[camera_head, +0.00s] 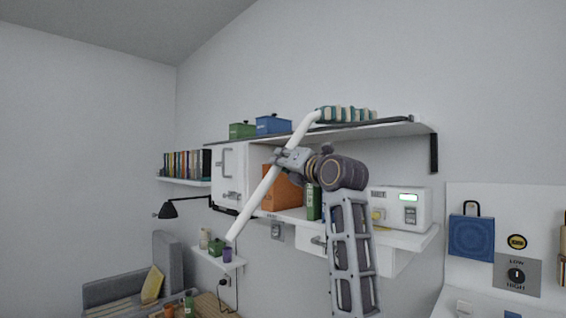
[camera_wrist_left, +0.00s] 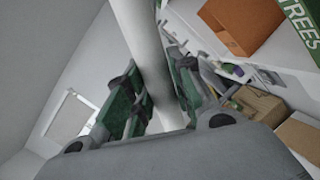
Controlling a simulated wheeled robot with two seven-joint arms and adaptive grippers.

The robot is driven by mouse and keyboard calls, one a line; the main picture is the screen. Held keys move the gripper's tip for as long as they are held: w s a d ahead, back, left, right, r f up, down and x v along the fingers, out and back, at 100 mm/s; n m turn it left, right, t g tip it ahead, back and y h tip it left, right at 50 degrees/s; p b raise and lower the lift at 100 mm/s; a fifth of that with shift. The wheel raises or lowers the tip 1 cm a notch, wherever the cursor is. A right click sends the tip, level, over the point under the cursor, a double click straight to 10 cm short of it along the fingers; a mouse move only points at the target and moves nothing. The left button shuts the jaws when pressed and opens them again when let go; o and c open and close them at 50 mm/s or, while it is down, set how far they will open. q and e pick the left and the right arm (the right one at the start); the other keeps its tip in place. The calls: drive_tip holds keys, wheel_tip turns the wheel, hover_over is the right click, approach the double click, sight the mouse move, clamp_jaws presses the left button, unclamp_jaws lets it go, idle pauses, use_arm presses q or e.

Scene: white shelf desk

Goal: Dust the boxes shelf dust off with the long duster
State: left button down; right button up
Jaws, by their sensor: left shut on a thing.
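My left gripper (camera_head: 285,160) is shut around the white handle of the long duster (camera_head: 262,192), in front of the shelves. The handle slants from lower left to upper right. At its top it bends right toward a teal and cream banded part (camera_head: 347,114), seemingly the duster head, at the top shelf. The boxes shelf (camera_head: 400,130) carries a green box (camera_head: 242,130) and a blue box (camera_head: 273,125) at its left. I cannot make out dust there for sure. In the left wrist view the handle (camera_wrist_left: 145,50) passes between the fingers. My right gripper is not in view.
Below the top shelf are a white cabinet (camera_head: 231,180), an orange box (camera_head: 280,190) and a white appliance (camera_head: 402,208). A black lamp (camera_head: 168,209) and a book shelf (camera_head: 185,181) are at left.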

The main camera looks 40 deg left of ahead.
use_arm(q)
drive_tip(key=shift+s, duration=0.85)
drive_tip(key=shift+w, duration=0.1)
drive_tip(key=shift+w, duration=0.8)
drive_tip(key=shift+f, duration=0.1)
drive_tip(key=shift+s, duration=0.15)
drive_tip(key=shift+s, duration=0.75)
drive_tip(key=shift+w, duration=0.1)
